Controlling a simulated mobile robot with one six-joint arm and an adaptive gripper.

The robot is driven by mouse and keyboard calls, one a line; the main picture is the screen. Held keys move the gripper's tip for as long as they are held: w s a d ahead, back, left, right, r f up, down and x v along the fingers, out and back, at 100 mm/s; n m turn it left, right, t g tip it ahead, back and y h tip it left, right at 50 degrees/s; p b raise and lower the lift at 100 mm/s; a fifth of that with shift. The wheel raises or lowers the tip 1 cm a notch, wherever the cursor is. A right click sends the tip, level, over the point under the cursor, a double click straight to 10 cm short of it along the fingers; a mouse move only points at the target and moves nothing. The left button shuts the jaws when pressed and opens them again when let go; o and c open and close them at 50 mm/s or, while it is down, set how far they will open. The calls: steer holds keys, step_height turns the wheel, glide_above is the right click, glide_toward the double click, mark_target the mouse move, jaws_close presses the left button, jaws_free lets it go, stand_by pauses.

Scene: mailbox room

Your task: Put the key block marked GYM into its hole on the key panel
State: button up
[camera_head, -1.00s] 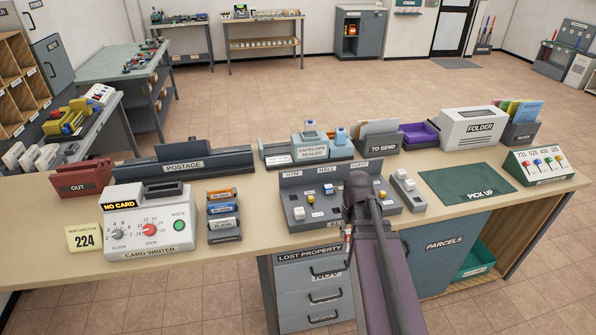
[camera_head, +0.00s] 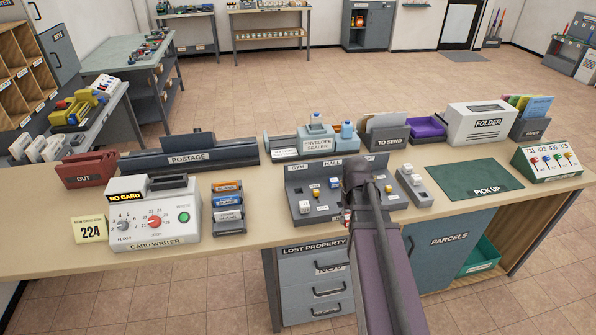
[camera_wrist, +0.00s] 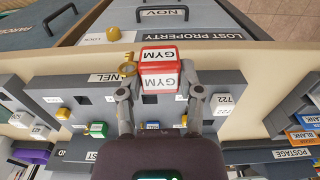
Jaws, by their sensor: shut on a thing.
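My gripper (camera_wrist: 160,93) is shut on a red block with white GYM labels (camera_wrist: 159,76) in the wrist view. The block is between the two fingertips, with a gold key shape (camera_wrist: 128,69) beside it. The grey key panel (camera_wrist: 66,82) lies behind the block in this view, with dark square holes and small label plates. In the head view the key panel (camera_head: 296,177) stands on the counter, with headings GYM and HALL readable. My arm covers its right-middle part, and the gripper and held block are mostly hidden there.
White blocks and other small coloured pieces sit on the panel. Drawers (camera_head: 315,285) lie below the counter edge.

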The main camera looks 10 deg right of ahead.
steer(key=shift+n, duration=0.6)
steer(key=w+a, duration=0.1)
steer(key=w, duration=0.3)
steer(key=w+a, duration=0.2)
steer(key=w, duration=0.2)
steer(key=w+a+r+p, duration=0.1)
steer(key=w, duration=0.3)
steer(key=shift+w+a, duration=0.2)
steer(key=shift+a, duration=0.05)
steer(key=w+a+n, duration=0.1)
steer(key=w+a, duration=0.5)
steer(key=w, duration=0.4)
steer(key=shift+w+a+r+p, duration=0.25)
steer(key=shift+a+r+p, duration=0.05)
steer(key=shift+a+r, duration=0.1)
steer(key=shift+f, duration=0.2)
steer(key=shift+f+b, duration=1.8)
steer(key=shift+b, duration=0.1)
steer(key=shift+f+b, duration=0.3)
steer(key=shift+b, duration=0.05)
steer(key=shift+f+b, duration=0.6)
steer(key=shift+f, duration=0.05)
steer(key=shift+f, duration=0.1)
steer(key=shift+f+b, duration=0.2)
steer(key=shift+b, duration=0.15)
